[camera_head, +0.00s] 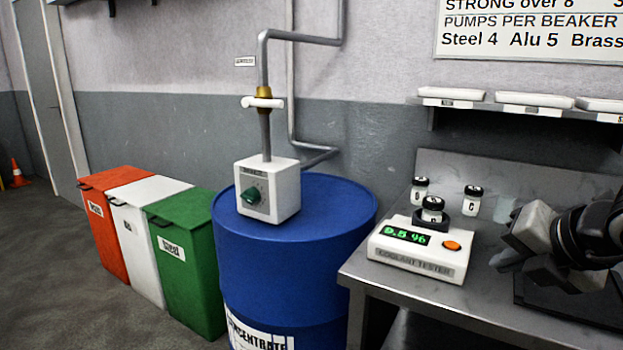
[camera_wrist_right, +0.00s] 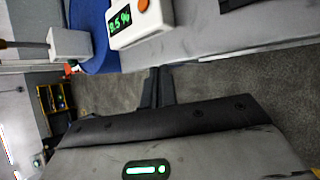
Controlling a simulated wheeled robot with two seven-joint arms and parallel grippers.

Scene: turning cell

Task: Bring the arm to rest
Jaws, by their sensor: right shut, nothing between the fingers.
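My right gripper (camera_wrist_right: 155,88) shows in the right wrist view as two dark fingers close together, with nothing between them. Its grey body with green lights fills the bottom of that view. In the head view, grey and black parts of my right arm show at the right edge, over or beside the bench; the fingertips are hard to make out there. The coolant tester (camera_head: 418,250) sits on the bench to their left, apart from them. My left gripper is not in view.
The steel bench (camera_head: 400,292) carries small black-capped jars, one on the tester. A blue drum (camera_head: 300,265) with a white dial box (camera_head: 268,190) stands left of it. Green (camera_head: 190,270), white (camera_head: 140,240) and red (camera_head: 105,220) bins stand farther left. The floor in front of the bins is clear.

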